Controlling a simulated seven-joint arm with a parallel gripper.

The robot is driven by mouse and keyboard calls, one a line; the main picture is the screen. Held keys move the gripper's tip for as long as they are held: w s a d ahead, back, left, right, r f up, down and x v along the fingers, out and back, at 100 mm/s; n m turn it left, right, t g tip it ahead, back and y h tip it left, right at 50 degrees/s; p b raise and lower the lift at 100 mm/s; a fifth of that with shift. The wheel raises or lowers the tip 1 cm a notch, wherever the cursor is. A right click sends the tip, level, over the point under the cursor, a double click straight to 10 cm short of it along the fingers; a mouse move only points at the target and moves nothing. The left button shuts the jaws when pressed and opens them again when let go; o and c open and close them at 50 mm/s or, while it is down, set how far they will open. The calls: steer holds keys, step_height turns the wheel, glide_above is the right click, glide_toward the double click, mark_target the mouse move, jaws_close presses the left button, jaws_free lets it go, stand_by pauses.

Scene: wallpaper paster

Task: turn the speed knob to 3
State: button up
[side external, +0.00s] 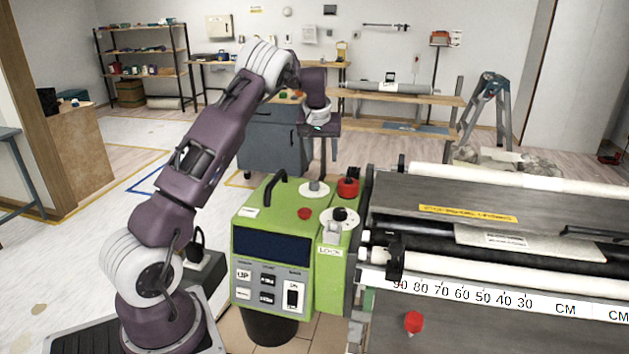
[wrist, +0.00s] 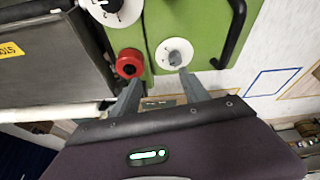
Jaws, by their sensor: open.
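A green control box (side external: 270,210) stands left of the pasting machine. On its top is a grey knob on a white dial (side external: 315,188), with a red knob (side external: 347,187) to its right. A second white dial with a dark knob (side external: 340,215) sits nearer the camera. I cannot read which dial is the speed knob or its setting. My gripper (side external: 322,172) points down above the grey knob, open and empty. In the wrist view, the grey knob (wrist: 175,57) lies just beyond the right fingertip and the red knob (wrist: 130,64) beyond the left one; my gripper (wrist: 159,77) appears apart from both.
A black handle (side external: 275,188) rises from the box left of the grey dial, and also shows in the wrist view (wrist: 235,30). A small red button (side external: 305,213) is on the box. The machine's rollers and scale (side external: 480,295) fill the right side.

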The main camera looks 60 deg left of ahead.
glide_toward(315, 182)
steer(key=shift+w+a+f+g+y, duration=0.15)
steer(key=shift+w+f+y, duration=0.1)
steer(key=shift+f, duration=0.3)
steer(key=shift+w+a+f+g+y, duration=0.15)
steer(key=shift+w+f, duration=0.1)
steer(key=shift+f, duration=0.35)
steer(key=x, duration=0.6)
steer(key=shift+f, duration=0.15)
steer(key=shift+c, duration=0.2)
steer(key=shift+d, duration=0.1)
jaws_close()
